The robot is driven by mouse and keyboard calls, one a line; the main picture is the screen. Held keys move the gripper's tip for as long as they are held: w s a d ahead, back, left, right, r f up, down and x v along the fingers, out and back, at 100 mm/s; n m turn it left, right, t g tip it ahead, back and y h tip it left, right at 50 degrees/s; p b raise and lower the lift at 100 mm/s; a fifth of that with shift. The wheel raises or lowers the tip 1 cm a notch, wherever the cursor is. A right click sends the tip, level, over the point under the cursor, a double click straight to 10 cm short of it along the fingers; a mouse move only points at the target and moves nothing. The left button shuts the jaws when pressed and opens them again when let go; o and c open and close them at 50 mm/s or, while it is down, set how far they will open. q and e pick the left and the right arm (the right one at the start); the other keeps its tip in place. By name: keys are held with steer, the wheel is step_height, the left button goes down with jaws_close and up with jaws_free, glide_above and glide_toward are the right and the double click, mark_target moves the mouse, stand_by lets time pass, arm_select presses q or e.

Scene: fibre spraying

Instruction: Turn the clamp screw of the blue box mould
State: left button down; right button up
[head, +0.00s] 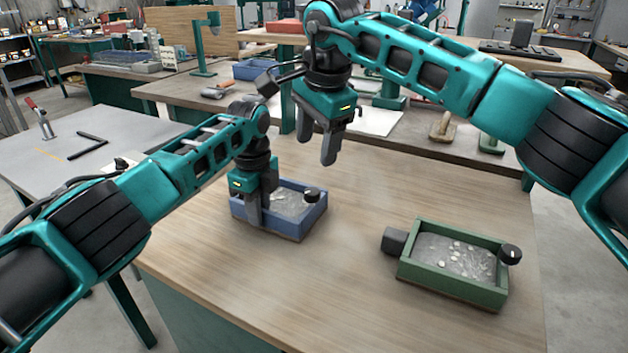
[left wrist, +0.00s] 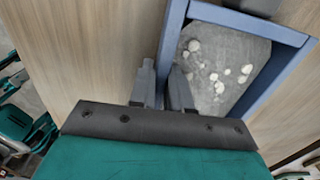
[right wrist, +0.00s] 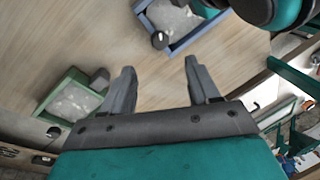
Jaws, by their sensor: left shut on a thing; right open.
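The blue box mould (head: 317,222) stands on the wooden table, holding grey material with pale lumps. A black round knob, the clamp screw (head: 312,194), sits at its right end in the head view. It also shows in the right wrist view (right wrist: 160,40). My left gripper (head: 259,212) is shut on the mould's left side wall. The left wrist view shows its fingers on either side of that blue wall (left wrist: 178,32). My right gripper (head: 316,145) is open and empty, held above the table behind the blue mould, apart from the screw.
A green box mould (head: 450,284) with a black knob (head: 510,253) and a dark block (head: 394,241) stands at the front right. The table between the moulds is clear. A bench (head: 440,150) with a wooden-handled tool (head: 443,127) lies behind.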

mark_target(313, 191)
steer(key=w+d+m+g+y, duration=0.1)
steer(key=w+d+m+y, duration=0.2)
steer(key=m, duration=0.7)
steer(key=x, duration=0.4)
steer(key=s+x, duration=0.1)
steer(key=x, duration=0.6)
steer(key=shift+s+d+f, duration=0.1)
steer(key=shift+d+f, duration=0.1)
steer(key=shift+f, duration=0.4)
steer(key=c, duration=1)
steer(key=shift+c, duration=0.2)
